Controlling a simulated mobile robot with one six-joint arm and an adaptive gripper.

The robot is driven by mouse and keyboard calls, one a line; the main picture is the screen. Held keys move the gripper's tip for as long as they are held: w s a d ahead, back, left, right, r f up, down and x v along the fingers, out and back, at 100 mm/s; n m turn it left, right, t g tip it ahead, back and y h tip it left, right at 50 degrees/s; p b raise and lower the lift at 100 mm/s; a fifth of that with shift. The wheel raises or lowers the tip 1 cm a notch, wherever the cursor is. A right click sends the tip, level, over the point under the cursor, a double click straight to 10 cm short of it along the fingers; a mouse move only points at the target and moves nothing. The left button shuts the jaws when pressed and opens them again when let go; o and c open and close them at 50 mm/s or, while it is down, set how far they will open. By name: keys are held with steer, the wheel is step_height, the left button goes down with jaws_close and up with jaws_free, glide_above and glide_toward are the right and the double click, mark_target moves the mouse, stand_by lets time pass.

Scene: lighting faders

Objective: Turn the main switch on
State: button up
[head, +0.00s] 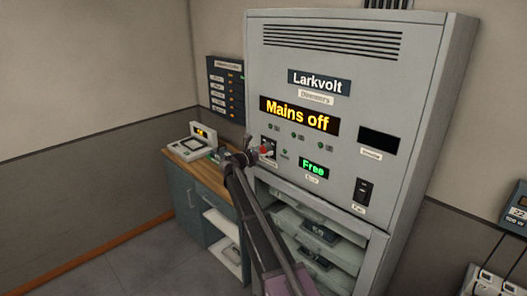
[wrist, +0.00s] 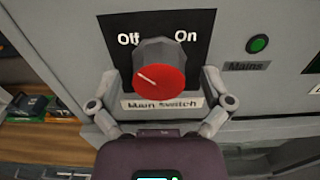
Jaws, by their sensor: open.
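The main switch (wrist: 160,75) is a round grey knob with a red face, on a black plate marked Off at left and On at right. The white line on its red face points up and left, toward Off. In the head view the red knob (head: 265,150) shows at the lower left of the grey Larkvolt cabinet. My gripper (wrist: 160,95) is open, with one finger on each side of the knob. I cannot tell whether the fingers touch it. The amber display (head: 299,115) reads "Mains off".
A green lamp (wrist: 257,44) above a Mains label sits right of the switch. A display reading "Free" (head: 313,168) and a black rocker switch (head: 363,191) are on the cabinet. A wooden-topped desk (head: 186,151) with a small device stands at left.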

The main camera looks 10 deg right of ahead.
steer(key=c, duration=1.2)
steer(key=shift+o, duration=0.2)
steer(key=shift+m, duration=0.3)
steer(key=m, duration=0.8)
steer(key=shift+m, duration=0.4)
steer(key=m, duration=0.8)
steer(key=shift+m, duration=0.3)
